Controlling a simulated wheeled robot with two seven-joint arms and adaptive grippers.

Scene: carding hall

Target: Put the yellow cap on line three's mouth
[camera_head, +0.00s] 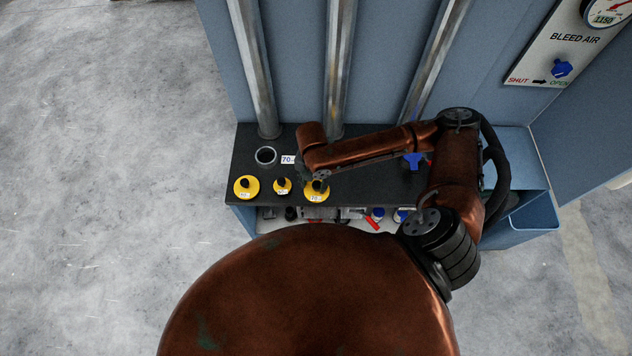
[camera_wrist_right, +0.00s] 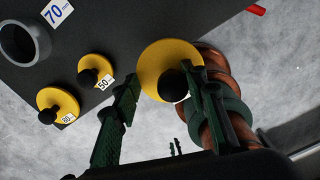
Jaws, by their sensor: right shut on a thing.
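Three yellow caps with black knobs show at the front of the dark bench top. The left one (camera_head: 246,187) is marked 80 in the wrist view (camera_wrist_right: 58,106), and the smaller middle one (camera_head: 282,186) is marked 50 (camera_wrist_right: 96,70). My right gripper (camera_head: 317,180) is shut on the black knob of the right-hand yellow cap (camera_head: 318,196), which also shows in the wrist view (camera_wrist_right: 162,62). I cannot tell whether this cap is clear of the bench. An open round mouth (camera_head: 265,156) has a tag reading 70 (camera_head: 288,160). My left gripper is not in view.
Metal pipes (camera_head: 338,60) rise behind the dark bench top (camera_head: 245,140). My right arm crosses the bench's right part and hides some of it. A blue valve handle (camera_head: 413,161) stands there. A lower shelf holds small tools (camera_head: 373,223). A bleed-air panel (camera_head: 560,50) is at upper right.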

